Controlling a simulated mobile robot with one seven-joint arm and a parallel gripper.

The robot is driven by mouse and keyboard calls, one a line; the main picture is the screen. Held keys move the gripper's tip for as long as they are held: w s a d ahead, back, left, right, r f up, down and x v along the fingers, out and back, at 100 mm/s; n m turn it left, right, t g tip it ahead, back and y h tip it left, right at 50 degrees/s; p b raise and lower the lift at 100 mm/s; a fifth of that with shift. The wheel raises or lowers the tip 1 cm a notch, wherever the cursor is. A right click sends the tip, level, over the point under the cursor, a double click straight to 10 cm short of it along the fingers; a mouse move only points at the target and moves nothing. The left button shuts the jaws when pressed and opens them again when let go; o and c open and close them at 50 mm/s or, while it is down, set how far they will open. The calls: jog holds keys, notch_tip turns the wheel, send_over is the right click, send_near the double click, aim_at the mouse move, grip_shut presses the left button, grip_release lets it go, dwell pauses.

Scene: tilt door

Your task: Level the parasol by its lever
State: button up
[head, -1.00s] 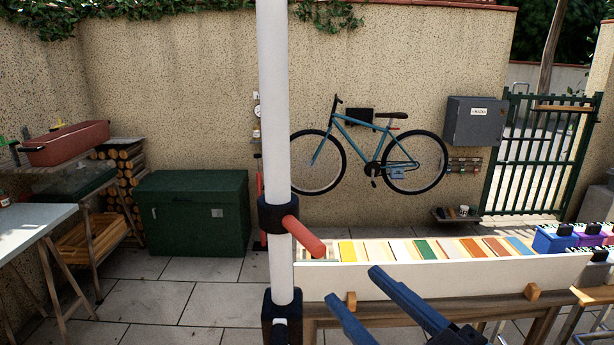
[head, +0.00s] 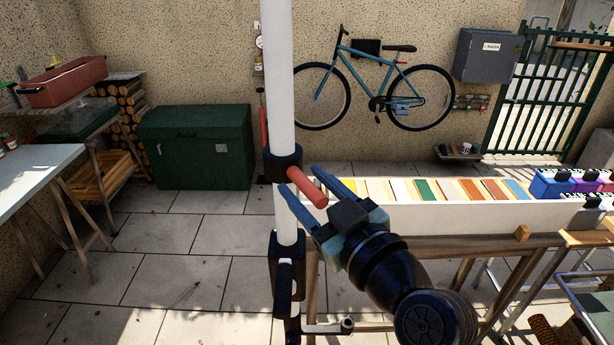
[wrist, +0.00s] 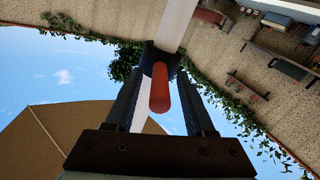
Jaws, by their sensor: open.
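The red lever (head: 308,188) sticks out to the right and slightly down from a black collar (head: 283,165) on the white parasol pole (head: 278,80). My gripper (head: 315,194) is open at the lever, with one blue finger on each side of it in the head view. In the wrist view the lever (wrist: 159,90) lies between the two open fingers (wrist: 160,115); I cannot tell whether either touches it. A tan canopy (wrist: 80,140) shows at the lower left of the wrist view; the head view does not show it.
A second black fitting (head: 287,268) is lower on the pole. A green chest (head: 195,145) stands at the back left. The paved floor left of the pole is clear.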

jog(key=shift+w+a, duration=0.1)
jog(key=shift+w, duration=0.1)
grip_shut()
dwell(1.4)
